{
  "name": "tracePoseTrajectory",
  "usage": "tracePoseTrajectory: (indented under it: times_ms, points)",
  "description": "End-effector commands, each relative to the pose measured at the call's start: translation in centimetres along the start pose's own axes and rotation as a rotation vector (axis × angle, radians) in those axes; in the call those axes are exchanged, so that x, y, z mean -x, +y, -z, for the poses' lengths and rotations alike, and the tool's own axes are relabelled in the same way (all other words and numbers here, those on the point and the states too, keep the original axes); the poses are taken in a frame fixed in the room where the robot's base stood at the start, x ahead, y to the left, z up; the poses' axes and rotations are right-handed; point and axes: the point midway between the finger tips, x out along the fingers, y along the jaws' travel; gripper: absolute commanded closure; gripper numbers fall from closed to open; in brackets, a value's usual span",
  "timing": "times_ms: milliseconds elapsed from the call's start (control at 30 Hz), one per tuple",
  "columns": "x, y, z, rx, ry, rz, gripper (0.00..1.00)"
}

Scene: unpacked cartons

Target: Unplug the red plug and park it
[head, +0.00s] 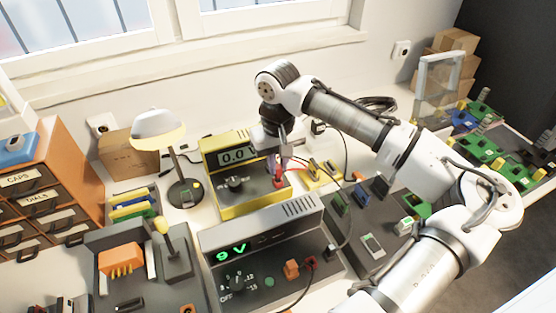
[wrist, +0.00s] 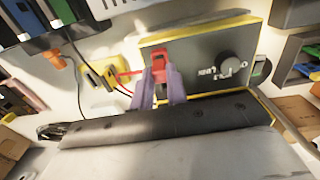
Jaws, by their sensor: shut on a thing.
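The red plug (wrist: 158,58) is between the two purple-grey fingertips of my gripper (wrist: 161,75) in the wrist view. My gripper is shut on it. The plug is at the dark front panel of the yellow-framed meter (wrist: 205,50); I cannot tell whether it is seated in a socket. In the head view my gripper (head: 275,158) points down at the right part of the meter (head: 226,160), and the red plug (head: 278,180) shows just below the fingers. A red lead runs from the plug toward a yellow block (wrist: 98,76), also right of the meter in the head view (head: 318,172).
A grey power supply (head: 262,225) reading 9 V stands in front of the meter. A desk lamp (head: 185,190) stands left of it. Loose cables hang on the right. Orange drawers (head: 70,170) fill the left, and green boards (head: 490,150) lie at the far right.

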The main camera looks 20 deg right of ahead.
Motion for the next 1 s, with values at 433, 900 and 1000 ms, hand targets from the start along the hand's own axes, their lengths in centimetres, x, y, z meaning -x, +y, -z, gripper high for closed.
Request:
tracePoseTrajectory:
  times_ms: [433, 900, 1000]
  points:
    - [-0.03, 0.00, -0.01, 0.000, -0.001, 0.000, 1.00]
    - [-0.81, -0.02, -0.02, 0.000, 0.000, 0.000, 1.00]
    - [-0.84, -0.01, -0.02, 0.000, 0.000, 0.000, 1.00]
